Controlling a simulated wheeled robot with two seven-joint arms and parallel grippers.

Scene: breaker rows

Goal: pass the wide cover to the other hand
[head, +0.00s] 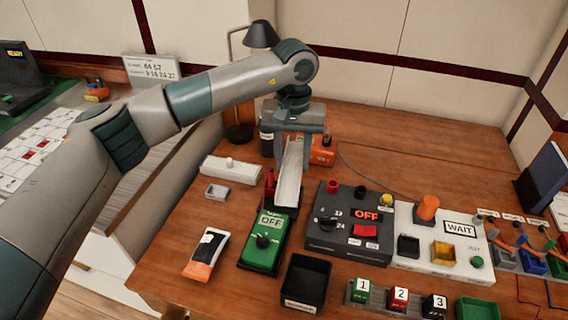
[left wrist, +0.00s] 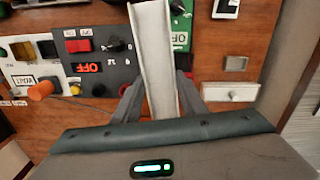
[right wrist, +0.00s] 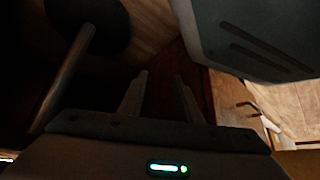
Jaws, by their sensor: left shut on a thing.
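The wide cover (head: 289,178) is a long, pale grey-white channel with raised edges. My left gripper (head: 297,138) is shut on one end of it, in the middle of the head view, and the cover slants down toward the front above the table. In the left wrist view the cover (left wrist: 155,60) runs up the picture from between the two fingers. Whether its far end touches anything below I cannot tell. My right gripper (right wrist: 160,95) shows only in the right wrist view, with its fingers apart and nothing between them, in a dark place.
A green OFF box (head: 264,243), a dark grey OFF panel (head: 335,238) and a white WAIT panel (head: 458,262) stand on the wooden table. A black bin (head: 306,281) and numbered blocks (head: 399,297) are in front. The table's back right (head: 420,150) is clear.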

